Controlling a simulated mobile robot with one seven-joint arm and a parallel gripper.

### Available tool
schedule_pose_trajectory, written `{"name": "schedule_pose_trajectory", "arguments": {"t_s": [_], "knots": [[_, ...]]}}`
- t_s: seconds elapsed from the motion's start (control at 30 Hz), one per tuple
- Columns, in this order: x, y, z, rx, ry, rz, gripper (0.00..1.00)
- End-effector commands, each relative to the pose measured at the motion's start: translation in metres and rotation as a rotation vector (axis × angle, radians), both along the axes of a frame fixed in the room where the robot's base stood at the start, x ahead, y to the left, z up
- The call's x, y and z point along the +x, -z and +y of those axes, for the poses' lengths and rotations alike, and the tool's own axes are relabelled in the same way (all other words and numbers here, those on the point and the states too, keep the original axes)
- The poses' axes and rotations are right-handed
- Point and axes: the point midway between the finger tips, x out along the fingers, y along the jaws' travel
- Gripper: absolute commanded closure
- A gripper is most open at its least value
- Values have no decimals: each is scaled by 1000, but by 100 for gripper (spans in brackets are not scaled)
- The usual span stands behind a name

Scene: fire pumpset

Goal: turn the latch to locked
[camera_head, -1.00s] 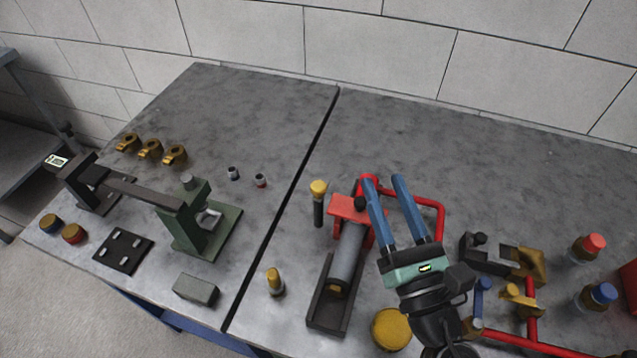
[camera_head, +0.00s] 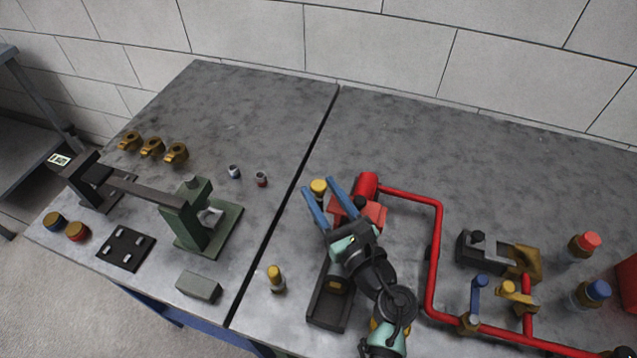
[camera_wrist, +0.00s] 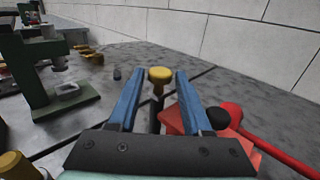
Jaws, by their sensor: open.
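A dark lever with a round yellow knob (camera_head: 318,187), which looks like the latch, stands at the left side of a red block (camera_head: 372,213). My gripper (camera_head: 320,186) is open, its two blue fingers pointing toward the knob. In the wrist view the yellow knob (camera_wrist: 159,74) shows between the fingertips of my gripper (camera_wrist: 157,73), with the dark shaft below it. I cannot tell whether the fingers touch it. The red block (camera_wrist: 185,118) is just right of the shaft. My gripper hides the lever's lower part in the head view.
A black knob (camera_head: 361,203) and a red pipe (camera_head: 438,240) lie right of the lever. A small yellow-topped post (camera_head: 275,278) and a green press (camera_head: 197,220) stand left. The back of the table is clear.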

Motion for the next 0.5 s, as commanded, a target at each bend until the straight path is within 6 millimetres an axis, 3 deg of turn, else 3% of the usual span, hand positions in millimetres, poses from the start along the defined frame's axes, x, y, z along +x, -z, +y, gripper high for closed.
{"name": "schedule_pose_trajectory", "arguments": {"t_s": [0.2, 0.5], "knots": [[15, 0, 8, 0, -1, 0, 51], [16, 0, 8, 1, 0, 0, 51]]}}
